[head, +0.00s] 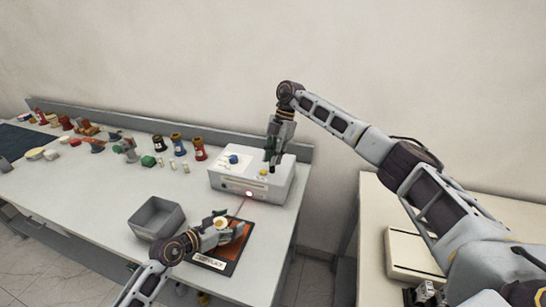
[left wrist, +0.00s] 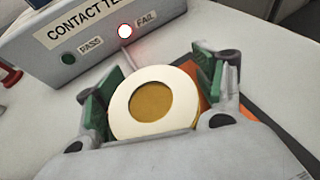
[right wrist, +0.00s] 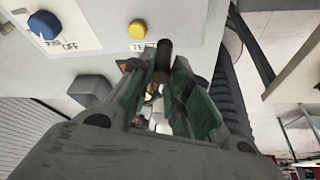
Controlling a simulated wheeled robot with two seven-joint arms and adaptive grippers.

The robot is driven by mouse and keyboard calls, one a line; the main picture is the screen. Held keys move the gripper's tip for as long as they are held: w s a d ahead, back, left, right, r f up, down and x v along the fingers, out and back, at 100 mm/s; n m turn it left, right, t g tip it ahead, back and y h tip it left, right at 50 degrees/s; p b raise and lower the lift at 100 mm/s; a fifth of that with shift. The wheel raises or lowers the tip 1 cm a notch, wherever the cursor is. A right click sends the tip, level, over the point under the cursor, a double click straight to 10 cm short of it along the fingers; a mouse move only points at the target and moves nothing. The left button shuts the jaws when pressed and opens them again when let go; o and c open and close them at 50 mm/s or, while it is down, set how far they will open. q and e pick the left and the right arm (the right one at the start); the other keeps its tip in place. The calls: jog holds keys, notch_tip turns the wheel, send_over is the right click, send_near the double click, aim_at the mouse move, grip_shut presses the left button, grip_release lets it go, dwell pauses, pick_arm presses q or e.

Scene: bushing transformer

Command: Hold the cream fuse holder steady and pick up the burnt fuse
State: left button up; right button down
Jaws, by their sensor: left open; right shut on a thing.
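The cream fuse holder (left wrist: 155,102), a round cream ring with a brass-coloured centre, sits between the fingers of my left gripper (left wrist: 160,80). That gripper is open around it, over the orange and dark mat (head: 236,252) in the head view. I cannot tell whether the fingers touch it. My right gripper (head: 272,157) is raised above the contact tester (head: 226,184). In the right wrist view it is shut on a dark brown cylinder (right wrist: 163,60), which looks like the burnt fuse. Its lower part is hidden between the green finger pads.
The tester's FAIL lamp (left wrist: 124,31) glows; it has a blue knob (head: 233,159) and a yellow button (head: 264,171). A grey open bin (head: 157,218) stands left of the mat. Several coloured parts line the bench's back. A second bench (head: 372,205) is at right, across a gap.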

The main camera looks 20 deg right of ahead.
pick_arm(q)
jog(key=shift+a, duration=0.15)
jog(key=shift+v, duration=5.9)
